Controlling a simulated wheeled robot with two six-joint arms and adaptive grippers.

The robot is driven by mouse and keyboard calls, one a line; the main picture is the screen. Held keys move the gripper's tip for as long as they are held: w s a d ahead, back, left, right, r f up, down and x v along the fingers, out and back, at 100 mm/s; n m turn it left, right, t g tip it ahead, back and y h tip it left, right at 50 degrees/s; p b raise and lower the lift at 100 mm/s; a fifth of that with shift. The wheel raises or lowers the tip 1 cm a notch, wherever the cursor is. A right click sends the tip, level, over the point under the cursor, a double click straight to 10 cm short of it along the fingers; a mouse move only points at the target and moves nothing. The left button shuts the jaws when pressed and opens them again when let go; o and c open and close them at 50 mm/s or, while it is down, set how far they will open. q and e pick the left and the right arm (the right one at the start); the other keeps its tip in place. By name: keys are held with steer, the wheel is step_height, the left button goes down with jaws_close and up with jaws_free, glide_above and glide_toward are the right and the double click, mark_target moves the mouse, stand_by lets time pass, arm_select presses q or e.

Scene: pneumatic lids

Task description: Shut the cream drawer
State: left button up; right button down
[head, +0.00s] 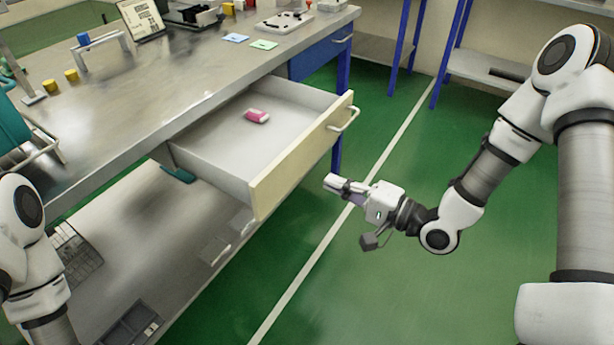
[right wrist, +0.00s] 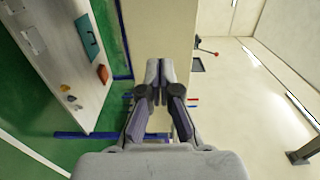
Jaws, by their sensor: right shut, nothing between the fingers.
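The cream drawer (head: 300,160) stands pulled out of the workbench in the head view, its interior open to view. A pale bar handle (head: 344,119) is on its front. A pink-and-white block (head: 257,116) lies inside. My right gripper (head: 334,183) is in front of the drawer face, low and to the right, apart from it in the head view. Its fingers are shut and empty. In the right wrist view the shut fingers (right wrist: 160,70) point toward a cream surface (right wrist: 158,25) that looks like the drawer front. My left arm shows at the left edge; its gripper is out of view.
The grey workbench (head: 150,95) carries yellow pieces, cards and fixtures. A blue drawer (head: 320,54) is shut farther back. A lower shelf (head: 150,255) with trays lies under the cream drawer. Green floor (head: 430,280) with a white line is clear around my right gripper.

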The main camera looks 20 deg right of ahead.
mark_target(296, 167)
steer(key=x, duration=0.7)
steer(key=shift+b, duration=0.3)
arm_select(q)
steer(key=shift+f, duration=0.45)
